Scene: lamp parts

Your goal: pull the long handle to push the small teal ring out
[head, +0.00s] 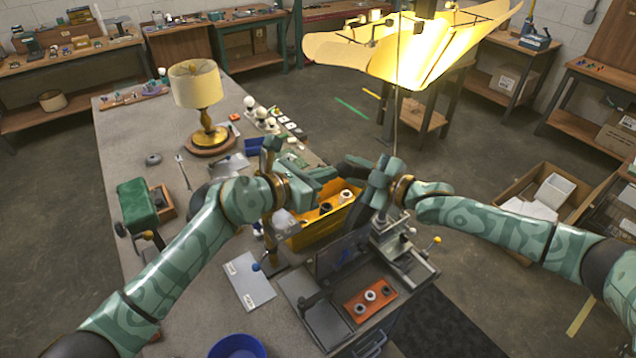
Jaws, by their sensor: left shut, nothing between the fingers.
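No small teal ring can be made out. A lever with a yellow knob (436,240) sticks out of a grey metal fixture (402,240) at the bench's right end; I cannot tell whether it is the long handle. A dark upright bar with a brownish top (270,147) stands behind my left gripper, partly hidden. My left gripper (328,177) is shut and empty, above the yellow bin's left side. My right gripper (364,182) is at the bin's right side, left of and above the fixture; its fingers overlap dark parts and their opening is unclear.
A yellow bin (318,232) with several parts lies under the grippers. A lamp (200,100) stands at the back of the bench (120,130). A green machine (137,203) is at the left. An orange block (368,298) and blue bowl (237,347) are near the front.

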